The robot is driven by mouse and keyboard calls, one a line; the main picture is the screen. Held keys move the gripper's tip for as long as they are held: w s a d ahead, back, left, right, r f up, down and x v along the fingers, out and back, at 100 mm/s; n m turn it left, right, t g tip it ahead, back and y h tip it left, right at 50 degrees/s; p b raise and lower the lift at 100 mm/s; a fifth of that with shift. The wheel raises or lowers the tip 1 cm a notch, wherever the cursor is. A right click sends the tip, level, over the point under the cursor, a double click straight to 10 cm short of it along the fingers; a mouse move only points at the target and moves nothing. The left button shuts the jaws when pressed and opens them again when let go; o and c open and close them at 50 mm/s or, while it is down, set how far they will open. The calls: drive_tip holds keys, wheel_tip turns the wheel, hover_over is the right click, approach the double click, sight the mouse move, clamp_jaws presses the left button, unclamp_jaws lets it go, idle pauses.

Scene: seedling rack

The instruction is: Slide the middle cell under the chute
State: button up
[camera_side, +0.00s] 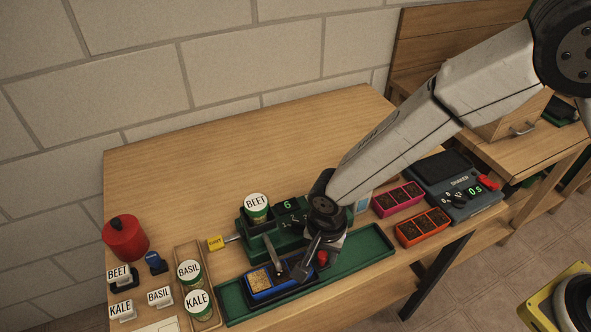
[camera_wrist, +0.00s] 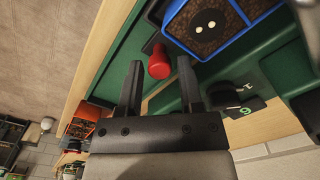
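The blue cell tray (camera_side: 275,281) with soil-filled cells sits in the long green track (camera_side: 362,256), towards its left part. A red knob (camera_side: 321,257) is at the tray's right end. The green seed dispenser (camera_side: 262,246) stands behind, and a grey chute (camera_side: 271,250) seems to come down over the tray. In the wrist view, the blue tray (camera_wrist: 178,22) shows a soil cell with two white dots. My gripper (camera_wrist: 159,64) is open, and the red knob (camera_wrist: 159,70) appears between its fingertips, with gaps visible. My arm partly hides the dispenser.
A BEET jar (camera_side: 256,207) sits on the dispenser, whose display (camera_side: 290,205) reads 6. BASIL (camera_side: 189,273) and KALE (camera_side: 198,303) jars stand in a wooden holder at left. The track's right part is clear.

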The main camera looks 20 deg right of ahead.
drive_tip(key=shift+r, duration=3.95)
drive_tip(key=shift+w+d+r, duration=0.1)
drive_tip(key=shift+d, duration=0.3)
drive_tip(key=s+d+r+n+t, duration=0.1)
drive_tip(key=s+d+n, duration=0.1)
drive_tip(key=d, duration=0.6)
drive_tip(key=s+d+r+n, duration=0.1)
drive_tip(key=d+n, duration=0.3)
drive_tip(key=d, duration=0.5)
drive_tip(key=s+d+r+n+t, duration=0.1)
drive_tip(key=s+d+r+n, duration=0.1)
drive_tip(key=d, duration=0.7)
drive_tip(key=shift+s+n+t, duration=0.3)
drive_tip(key=shift+s+n, duration=0.05)
drive_tip(key=shift+n, duration=0.15)
